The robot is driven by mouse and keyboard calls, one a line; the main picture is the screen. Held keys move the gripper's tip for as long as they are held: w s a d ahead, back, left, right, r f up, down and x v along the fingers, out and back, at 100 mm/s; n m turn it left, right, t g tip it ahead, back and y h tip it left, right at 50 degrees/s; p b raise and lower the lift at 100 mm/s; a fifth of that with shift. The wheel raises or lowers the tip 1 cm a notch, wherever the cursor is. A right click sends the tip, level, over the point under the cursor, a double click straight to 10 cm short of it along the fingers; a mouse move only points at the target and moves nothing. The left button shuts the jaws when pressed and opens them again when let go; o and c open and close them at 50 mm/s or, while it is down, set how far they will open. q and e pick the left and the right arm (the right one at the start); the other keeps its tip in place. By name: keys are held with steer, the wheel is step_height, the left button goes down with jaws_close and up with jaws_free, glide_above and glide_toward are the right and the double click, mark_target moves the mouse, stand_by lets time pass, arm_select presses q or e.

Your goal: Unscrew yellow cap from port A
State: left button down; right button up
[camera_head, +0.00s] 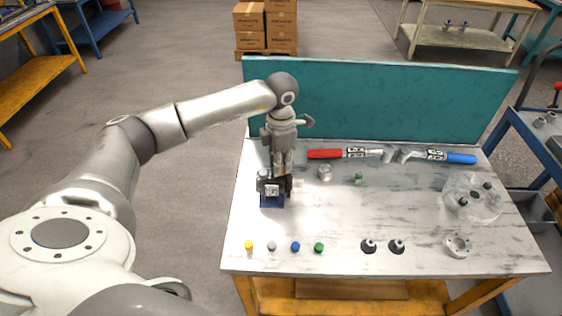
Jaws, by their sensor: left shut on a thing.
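The dark hydraulic motor (266,181) stands upright on a small blue base (271,203) at the table's left side, with a black-and-white marker on its front. My left gripper (282,172) points down onto the motor's top. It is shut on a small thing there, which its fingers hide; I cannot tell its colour. No yellow cap shows on the motor. A yellow cap (249,245) lies at the table's front left, apart from the gripper. My right gripper is not in view.
Grey (271,246), blue (295,246) and green (319,247) caps lie beside the yellow one. Red-handled (325,154) and blue-handled (460,158) tools lie at the back, before a teal panel (390,100). The table's middle is mostly clear.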

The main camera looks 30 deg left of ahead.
arm_select(q)
steer(key=n, duration=0.4)
steer(key=shift+n+p, duration=0.3)
steer(key=shift+p, duration=0.05)
steer(key=c, duration=1.6)
jaws_free()
steer(key=shift+o, duration=0.2)
